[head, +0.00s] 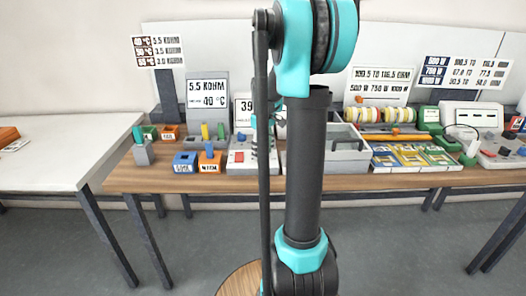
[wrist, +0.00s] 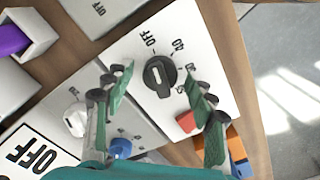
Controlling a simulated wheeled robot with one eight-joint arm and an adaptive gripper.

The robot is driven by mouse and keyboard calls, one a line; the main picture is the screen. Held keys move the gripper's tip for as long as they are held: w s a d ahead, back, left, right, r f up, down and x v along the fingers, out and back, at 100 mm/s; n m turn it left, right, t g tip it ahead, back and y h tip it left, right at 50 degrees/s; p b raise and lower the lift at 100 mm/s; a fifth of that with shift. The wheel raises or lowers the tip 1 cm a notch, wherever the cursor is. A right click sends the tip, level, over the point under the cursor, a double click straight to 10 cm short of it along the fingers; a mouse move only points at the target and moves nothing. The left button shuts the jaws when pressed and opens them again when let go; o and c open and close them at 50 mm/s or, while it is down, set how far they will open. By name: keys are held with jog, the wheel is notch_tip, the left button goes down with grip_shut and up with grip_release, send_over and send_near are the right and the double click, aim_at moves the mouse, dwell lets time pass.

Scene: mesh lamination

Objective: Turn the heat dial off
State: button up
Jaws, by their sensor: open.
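The heat dial (wrist: 159,75) is a black round knob with a raised grip bar, on a white panel (wrist: 208,48) in the wrist view. Around it are an OFF mark at the top and number marks, one reading 40, on the right. The grip bar runs roughly up and down in the picture; which end points cannot be told for certain. My gripper (wrist: 157,73) is open, its green fingers on either side of the dial, seemingly apart from it. In the head view, my gripper (head: 262,135) is over the panel's machine (head: 240,168), partly hidden by my arm.
Near the dial are a red button (wrist: 186,121), a blue knob (wrist: 120,148) and a white knob (wrist: 76,118). Orange and blue blocks (wrist: 235,142) lie beside the panel. The wooden table (head: 150,180) also holds a grey bin (head: 345,158) and coloured packs (head: 412,157).

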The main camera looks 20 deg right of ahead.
aim_at(263, 150)
notch_tip(263, 150, up, 12)
dwell(0.5)
jog(key=s+a+f, duration=0.1)
jog(key=s+f, duration=0.1)
jog(key=f, duration=0.1)
jog(key=s+a+f+m+t, duration=0.1)
jog(key=s+a+f, duration=0.1)
jog(key=s+f, duration=0.1)
jog(key=s+a+f+m, duration=0.1)
jog(key=s+f, duration=0.2)
jog(key=shift+s+a+f+t, duration=0.1)
jog(key=shift+s+a+t, duration=0.15)
jog(key=shift+a+t, duration=0.15)
jog(key=s+a+f+m+t, duration=0.2)
jog(key=s+a+f+m, duration=0.1)
jog(key=s+f, duration=0.9)
jog(key=shift+s+a+m, duration=0.4)
jog(key=shift+s+a, duration=0.1)
jog(key=shift+s, duration=0.5)
